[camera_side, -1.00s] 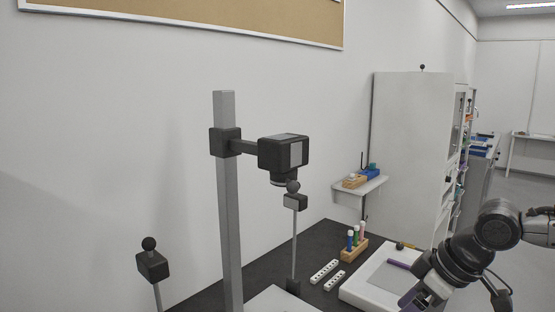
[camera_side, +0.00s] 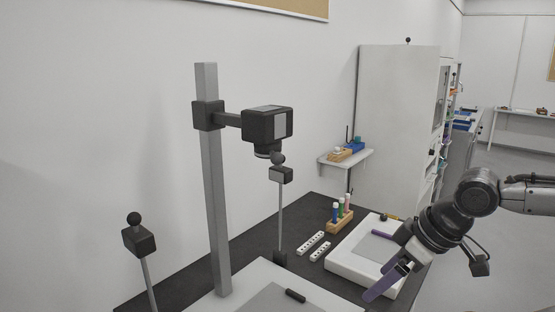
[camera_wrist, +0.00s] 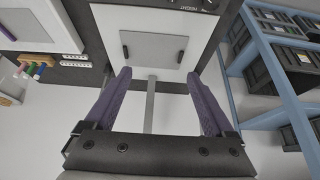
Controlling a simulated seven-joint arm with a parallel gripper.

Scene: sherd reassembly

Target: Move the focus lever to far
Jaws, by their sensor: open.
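A black camera (camera_side: 268,125) hangs on a short arm from a grey upright column (camera_side: 212,190) in the side view. Its lens points down. I cannot make out a focus lever on it, nor its setting. My gripper (camera_side: 372,292) is low at the right, well apart from the camera, with a purple finger pointing down and left by the white tray (camera_side: 345,262). In the wrist view, my gripper (camera_wrist: 158,75) has its two purple fingers spread wide with nothing held between them.
Thin stands with ball tops (camera_side: 138,240) and (camera_side: 280,174) flank the column. A wooden rack of coloured tubes (camera_side: 341,222) and white perforated strips (camera_side: 311,243) lie on the dark table. A blue shelf (camera_wrist: 270,60) with dark bins is right in the wrist view.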

